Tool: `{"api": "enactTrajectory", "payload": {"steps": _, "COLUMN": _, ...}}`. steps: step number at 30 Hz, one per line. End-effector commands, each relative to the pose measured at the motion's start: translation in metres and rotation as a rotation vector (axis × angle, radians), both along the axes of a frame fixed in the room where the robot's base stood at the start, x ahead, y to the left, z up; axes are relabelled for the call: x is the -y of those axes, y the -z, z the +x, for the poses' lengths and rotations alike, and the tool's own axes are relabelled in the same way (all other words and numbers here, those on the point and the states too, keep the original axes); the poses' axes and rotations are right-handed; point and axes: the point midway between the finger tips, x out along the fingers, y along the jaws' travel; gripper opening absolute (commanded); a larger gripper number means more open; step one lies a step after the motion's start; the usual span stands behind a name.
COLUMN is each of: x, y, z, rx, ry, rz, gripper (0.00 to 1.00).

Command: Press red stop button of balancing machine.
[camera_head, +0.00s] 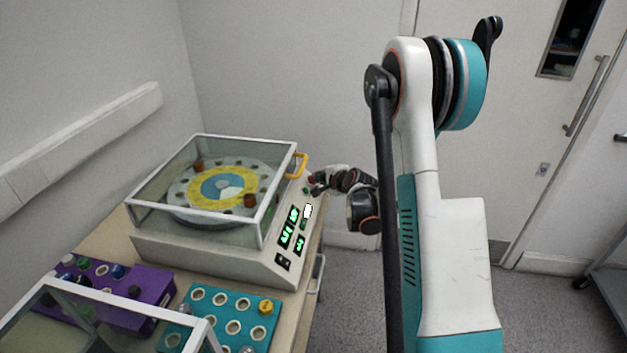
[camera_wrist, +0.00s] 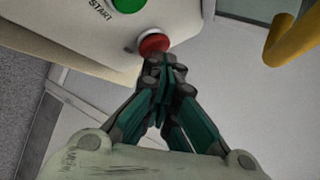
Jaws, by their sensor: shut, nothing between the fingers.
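The balancing machine (camera_head: 220,250) is a cream box with a clear-lidded rotor chamber, standing on a table. Its red stop button (camera_wrist: 153,44) shows in the wrist view, in a pale collar on the machine's panel. The green start button (camera_wrist: 128,3) is up and left of it, beside the word START. My gripper (camera_wrist: 158,62) is shut and empty, its fingertips at the lower edge of the red button. I cannot tell whether they touch it. In the head view my gripper (camera_head: 314,186) is at the far right end of the panel, and the red button is mostly hidden there.
A yellow handle (camera_head: 301,165) on the lid frame (camera_head: 277,215) stands close to my gripper; it also shows in the wrist view (camera_wrist: 290,40). A purple tray (camera_head: 125,322) and a teal tray (camera_head: 251,329) with weights lie in front. Open floor is at right.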

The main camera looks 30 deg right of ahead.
Motion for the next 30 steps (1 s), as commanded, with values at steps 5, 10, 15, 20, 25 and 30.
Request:
{"api": "enactTrajectory", "payload": {"steps": 5, "x": 0.0, "y": -0.001, "z": -0.001, "rx": -0.001, "ry": -0.001, "rz": 0.001, "gripper": 0.0}}
{"api": "enactTrajectory", "payload": {"steps": 10, "x": 0.004, "y": -0.007, "z": -0.004, "rx": -0.001, "ry": -0.001, "rz": 0.001, "gripper": 0.0}}
{"api": "enactTrajectory", "payload": {"steps": 15, "x": 0.007, "y": -0.012, "z": -0.007, "rx": -0.001, "ry": 0.0, "rz": 0.0, "gripper": 0.0}}
{"api": "enactTrajectory", "payload": {"steps": 20, "x": 0.008, "y": -0.012, "z": -0.007, "rx": 0.0, "ry": -0.001, "rz": 0.0, "gripper": 0.0}}
{"api": "enactTrajectory", "payload": {"steps": 25, "x": 0.008, "y": -0.013, "z": -0.007, "rx": 0.0, "ry": 0.0, "rz": 0.0, "gripper": 0.0}}
{"api": "enactTrajectory", "payload": {"steps": 30, "x": 0.013, "y": -0.02, "z": -0.011, "rx": 0.0, "ry": 0.001, "rz": 0.0, "gripper": 0.0}}
